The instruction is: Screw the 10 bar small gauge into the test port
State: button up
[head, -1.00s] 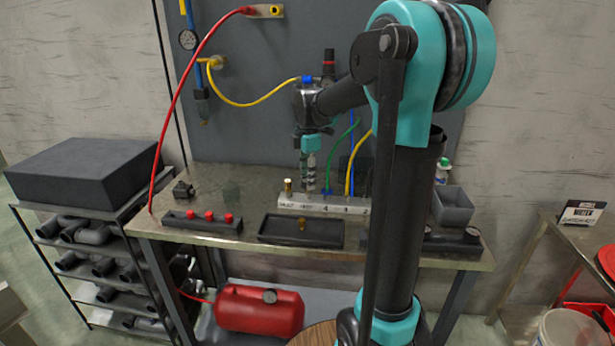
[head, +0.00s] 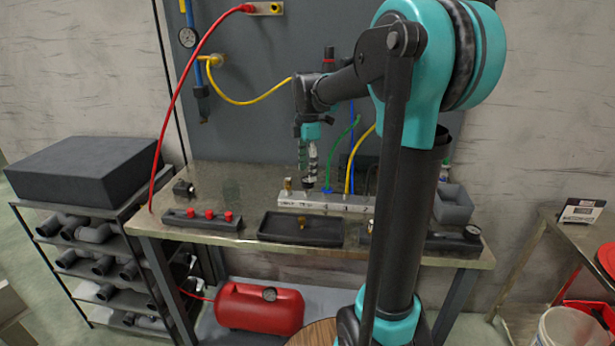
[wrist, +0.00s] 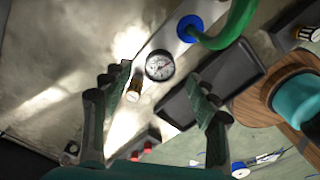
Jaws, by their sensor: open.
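The small gauge (wrist: 160,65) has a round white dial and dark rim. In the wrist view it sits at the pale manifold block, between the blue hose fitting and a brass fitting (wrist: 134,88), where the test port lies. Its thread and the port are hidden under it. My gripper (wrist: 160,76) is open, with one finger on each side of the gauge and gaps visible. In the head view my gripper (head: 308,172) points down over the manifold (head: 325,203) near its TEST label. The dial's range is too small to read.
A green hose (head: 340,153) and yellow hose (head: 352,165) rise close to the right of my gripper. Another gauge (head: 472,232) lies at right.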

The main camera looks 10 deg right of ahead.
aim_at(307, 179)
notch_tip(307, 179, up, 9)
dwell(0.3)
jog(key=shift+f, duration=0.1)
jog(key=shift+f, duration=0.3)
jog(key=shift+c, duration=0.7)
jog(key=shift+f, duration=5.35)
jog(key=c, duration=1.2)
jog(key=o, duration=1.1)
